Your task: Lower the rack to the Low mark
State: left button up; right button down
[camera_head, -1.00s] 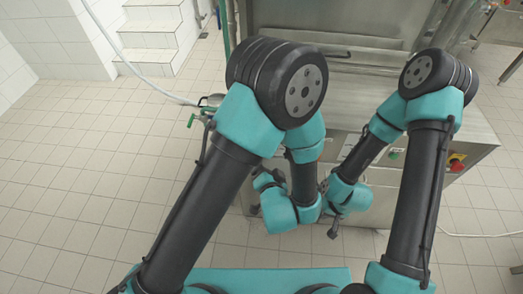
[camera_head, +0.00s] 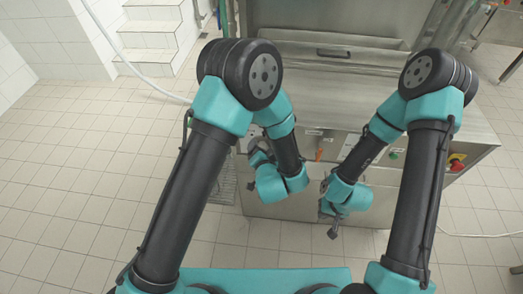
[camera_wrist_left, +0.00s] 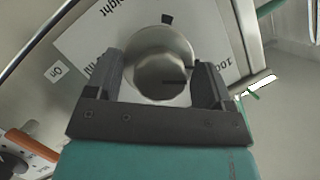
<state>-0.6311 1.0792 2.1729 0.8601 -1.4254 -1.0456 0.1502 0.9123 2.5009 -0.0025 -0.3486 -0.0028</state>
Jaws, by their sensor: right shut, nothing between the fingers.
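My left gripper (camera_head: 258,157) is at the left end of the machine's front panel. In the left wrist view its fingers (camera_wrist_left: 160,85) stand apart on both sides of a round metal knob (camera_wrist_left: 158,60); whether they touch it I cannot tell. A pale label plate (camera_wrist_left: 95,40) behind the knob shows partly hidden lettering ending in "ight", and "100" at the right. My right gripper (camera_head: 333,232) is shut and empty, in front of the panel and right of the left one. I cannot pick out a rack or a Low mark.
An orange lever (camera_head: 319,150) stands on the panel between the arms; it also shows in the left wrist view (camera_wrist_left: 30,145). A green button (camera_head: 394,154) and a red knob (camera_head: 456,163) sit further right. A wire grid (camera_head: 227,185) is left of the machine. Tiled floor is clear at left.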

pick_arm(q)
jog(key=c, duration=0.9)
jog(key=shift+n, duration=0.3)
jog(key=n+h, duration=0.2)
jog(key=shift+n+g, duration=0.3)
jog(key=shift+g, duration=0.1)
jog(key=n+h, duration=0.1)
jog(key=n, duration=0.1)
jog(key=shift+a+n+h, duration=0.1)
jog(key=shift+n+h, duration=0.2)
jog(key=shift+h, duration=0.1)
jog(key=n+h, duration=0.2)
jog(key=n, duration=0.1)
jog(key=shift+n+h, duration=0.9)
jog(key=shift+n, duration=0.2)
